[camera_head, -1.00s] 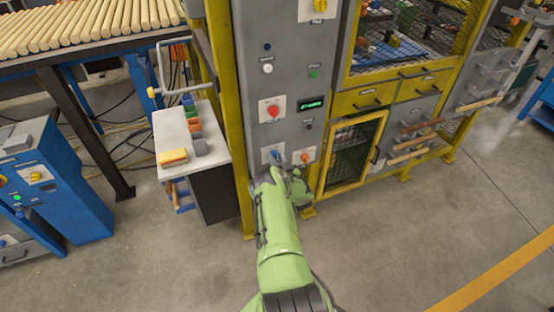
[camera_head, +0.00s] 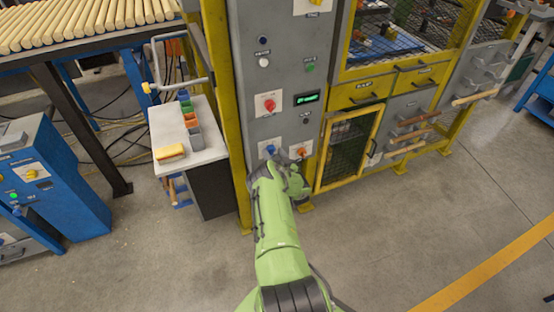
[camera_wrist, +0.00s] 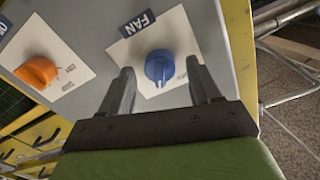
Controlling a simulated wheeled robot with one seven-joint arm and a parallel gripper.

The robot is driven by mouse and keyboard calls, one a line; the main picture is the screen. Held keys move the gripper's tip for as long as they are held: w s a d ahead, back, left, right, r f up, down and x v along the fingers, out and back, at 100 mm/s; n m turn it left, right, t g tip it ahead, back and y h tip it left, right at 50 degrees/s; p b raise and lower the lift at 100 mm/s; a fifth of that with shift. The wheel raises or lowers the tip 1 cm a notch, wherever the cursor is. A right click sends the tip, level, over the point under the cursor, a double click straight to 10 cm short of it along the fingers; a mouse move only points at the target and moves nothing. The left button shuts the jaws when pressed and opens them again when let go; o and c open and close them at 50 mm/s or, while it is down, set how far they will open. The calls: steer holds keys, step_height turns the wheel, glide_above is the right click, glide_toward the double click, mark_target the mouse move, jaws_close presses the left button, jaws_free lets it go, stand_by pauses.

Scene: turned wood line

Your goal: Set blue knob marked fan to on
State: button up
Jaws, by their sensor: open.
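The blue knob (camera_wrist: 159,67) sits on a white plate under a dark label reading FAN (camera_wrist: 137,23) in the wrist view. In the head view the blue knob (camera_head: 270,149) shows at the lower part of the grey panel, just beyond my arm. My gripper (camera_wrist: 162,82) is open, with one finger on each side of the blue knob in the picture. I cannot tell whether the fingers touch it. In the head view my green arm hides the fingertips.
An orange knob (camera_wrist: 37,72) on its own plate is left of the blue one in the wrist view. The grey panel (camera_head: 285,125) also carries a red knob (camera_head: 269,104) and a green display (camera_head: 307,98). A white-topped side table (camera_head: 209,149) stands left of the yellow post.

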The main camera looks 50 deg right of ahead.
steer(key=p+v, duration=0.6)
steer(key=v, duration=0.9)
steer(key=shift+s+p, duration=0.25)
steer(key=shift+p, duration=0.05)
steer(key=shift+a, duration=0.1)
